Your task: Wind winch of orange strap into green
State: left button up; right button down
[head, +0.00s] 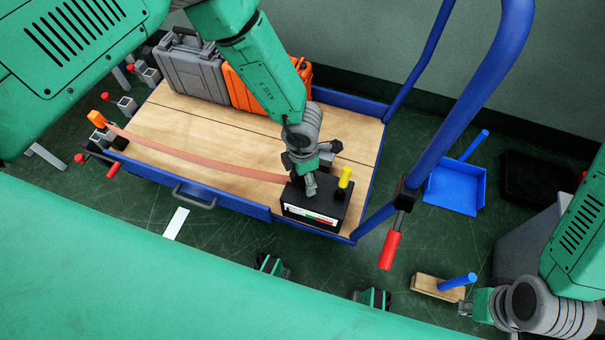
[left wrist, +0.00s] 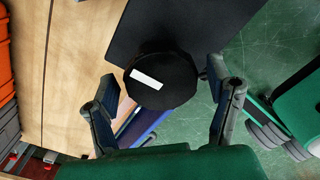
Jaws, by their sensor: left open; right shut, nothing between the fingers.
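The orange strap (head: 205,160) runs from an orange end piece (head: 97,119) at the left cart edge to the winch. My left gripper (head: 308,182) is over the winch, partly hiding its top. In the left wrist view a round black knob with a white mark (left wrist: 165,82) lies between its open fingers; contact cannot be told. My right gripper (head: 466,308) is shut and empty at the lower right.
A grey case (head: 188,72) and an orange case (head: 250,85) stand at the deck's back. The blue cart handle (head: 470,90) rises at the right, with a red-handled clamp (head: 390,248). A blue dustpan (head: 455,188) and wooden brush (head: 437,288) lie on the floor.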

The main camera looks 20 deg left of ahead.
pick_arm(q)
jog(key=c, duration=1.2)
jog(key=shift+o, duration=0.2)
jog(key=shift+m, duration=0.3)
jog(key=shift+r+m+p, duration=0.1)
jog(key=shift+m+p, duration=0.45)
jog(key=shift+m, duration=0.45)
jog(key=m, duration=0.2)
jog(key=shift+m, duration=0.3)
jog(key=m, duration=0.3)
jog(key=shift+p, duration=0.35)
jog(key=shift+w+m, duration=0.1)
jog(key=shift+m, duration=1.6)
